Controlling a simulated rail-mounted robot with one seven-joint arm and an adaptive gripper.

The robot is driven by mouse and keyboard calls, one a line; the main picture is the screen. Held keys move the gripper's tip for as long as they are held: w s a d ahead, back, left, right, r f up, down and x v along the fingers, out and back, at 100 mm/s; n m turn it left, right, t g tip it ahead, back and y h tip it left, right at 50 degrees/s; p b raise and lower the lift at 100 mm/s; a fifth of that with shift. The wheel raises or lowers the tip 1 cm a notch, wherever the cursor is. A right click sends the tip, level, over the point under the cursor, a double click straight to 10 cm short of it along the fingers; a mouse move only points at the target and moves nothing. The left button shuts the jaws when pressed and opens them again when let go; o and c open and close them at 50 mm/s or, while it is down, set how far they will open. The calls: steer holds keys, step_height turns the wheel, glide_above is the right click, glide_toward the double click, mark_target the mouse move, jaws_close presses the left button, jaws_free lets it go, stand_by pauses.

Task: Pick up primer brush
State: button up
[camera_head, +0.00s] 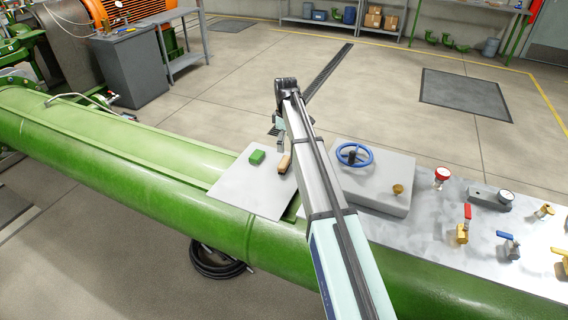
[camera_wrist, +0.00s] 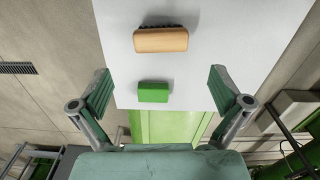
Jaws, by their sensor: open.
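The primer brush, a tan wooden block with dark bristles, lies on a light grey plate; it shows at the top of the wrist view (camera_wrist: 161,40) and, partly beside my arm, in the head view (camera_head: 284,165). A small green block (camera_wrist: 153,92) lies on the same plate, and also shows in the head view (camera_head: 256,157). My gripper (camera_wrist: 160,82) is open and empty, its fingers spread wide to either side of the green block in the picture. The brush appears beyond the fingertips, apart from them. In the head view my gripper (camera_head: 277,127) is largely hidden by my arm.
The plate (camera_head: 240,195) rests on a large green casing (camera_head: 150,155). To the right, a grey box with a blue handwheel (camera_head: 354,155) and several valves and gauges (camera_head: 462,232) stand on a metal surface. A black hose coil (camera_head: 215,262) lies on the floor.

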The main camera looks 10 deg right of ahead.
mark_target(284, 161)
step_height(284, 161, down, 6)
steer(key=shift+r+p, duration=0.25)
steer(key=shift+p, duration=0.35)
steer(key=shift+a+f+p, duration=0.15)
steer(key=shift+f+p, duration=0.45)
steer(key=shift+f, duration=0.75)
steer(key=shift+a+f+p, duration=0.1)
steer(key=shift+f+p, duration=0.5)
steer(key=shift+f, duration=0.75)
steer(key=c, duration=0.9)
